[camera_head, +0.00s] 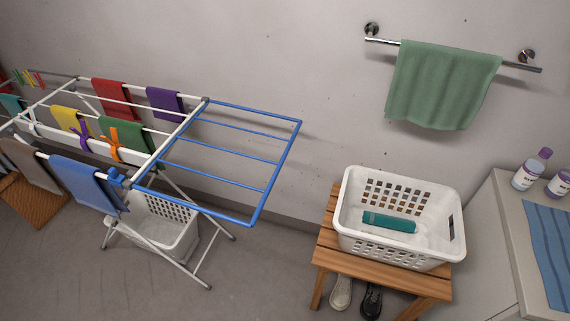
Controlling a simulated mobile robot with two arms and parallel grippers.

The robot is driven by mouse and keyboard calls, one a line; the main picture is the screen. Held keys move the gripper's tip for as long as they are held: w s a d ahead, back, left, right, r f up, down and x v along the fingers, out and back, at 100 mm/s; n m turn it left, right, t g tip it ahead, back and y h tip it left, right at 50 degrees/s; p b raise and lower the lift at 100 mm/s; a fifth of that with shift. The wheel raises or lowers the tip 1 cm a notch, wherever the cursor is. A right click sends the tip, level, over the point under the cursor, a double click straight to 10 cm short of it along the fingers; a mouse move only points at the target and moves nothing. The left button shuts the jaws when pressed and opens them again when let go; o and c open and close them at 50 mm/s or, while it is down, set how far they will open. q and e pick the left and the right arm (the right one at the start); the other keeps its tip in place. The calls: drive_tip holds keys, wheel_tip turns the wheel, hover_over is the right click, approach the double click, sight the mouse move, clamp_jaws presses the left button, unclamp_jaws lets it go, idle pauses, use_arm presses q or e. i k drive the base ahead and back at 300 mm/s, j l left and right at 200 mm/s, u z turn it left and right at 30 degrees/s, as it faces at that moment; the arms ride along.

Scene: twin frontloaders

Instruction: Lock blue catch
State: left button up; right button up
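A white drying rack (150,164) stands at the left with cloths over its rails. Its blue wing (272,171) is swung out to the right, roughly level with the rack top. A small blue part that looks like the catch (117,177) sits at the front corner where the wing meets the white frame. It is too small to tell whether it is locked. A blue cloth (80,180) hangs just left of it. Neither of my grippers shows in this view.
A white basket (168,235) stands under the rack. Another white basket (350,240) holding a teal item (389,222) rests on a wooden bench (330,265), with shoes below. A counter (510,220) is at the right. The floor between rack and bench is clear.

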sight(115, 179)
drive_tip(key=u, duration=1.3)
drive_tip(key=j, duration=0.45)
drive_tip(key=k+j, duration=0.15)
drive_tip(key=j, duration=0.35)
drive_tip(key=i+j, duration=0.15)
drive_tip(key=j, duration=0.2)
drive_tip(key=i+j, duration=0.15)
drive_tip(key=j, duration=0.2)
drive_tip(key=i+j, duration=0.1)
drive_tip(key=j, duration=0.25)
drive_tip(key=i+j+u, duration=0.1)
drive_tip(key=j, duration=0.25)
drive_tip(key=i+j, duration=0.2)
drive_tip(key=j, duration=0.15)
drive_tip(key=i+j, duration=0.15)
drive_tip(key=j, duration=0.2)
